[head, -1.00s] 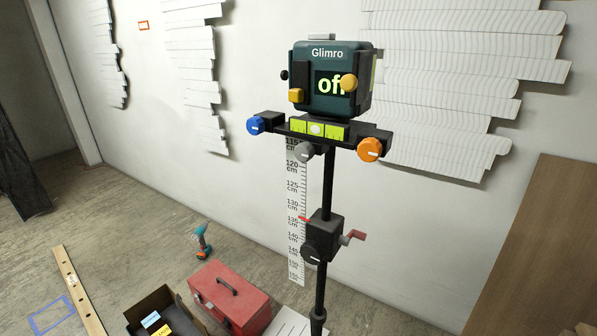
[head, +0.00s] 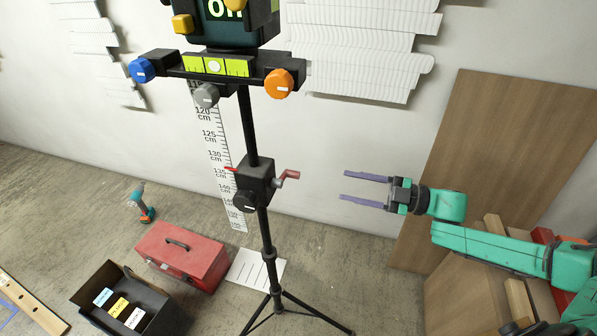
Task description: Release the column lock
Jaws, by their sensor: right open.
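The black column block (head: 256,178) sits on the black tripod column in the middle of the head view. A round black knob (head: 246,201) with a white mark is on its front; I take this as the column lock. A red crank handle (head: 288,176) sticks out on the block's right side. My right gripper (head: 343,186) is open and empty, its two purple fingers pointing left toward the crank, with a gap between them. My left gripper is not in view.
The teal instrument (head: 228,30) sits on top, partly cut off, above blue (head: 142,69), grey (head: 206,95) and orange (head: 279,83) knobs. Tripod legs (head: 308,309) spread below. A red toolbox (head: 182,256) and open black case (head: 130,300) are at left. A wooden panel (head: 490,150) leans at right.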

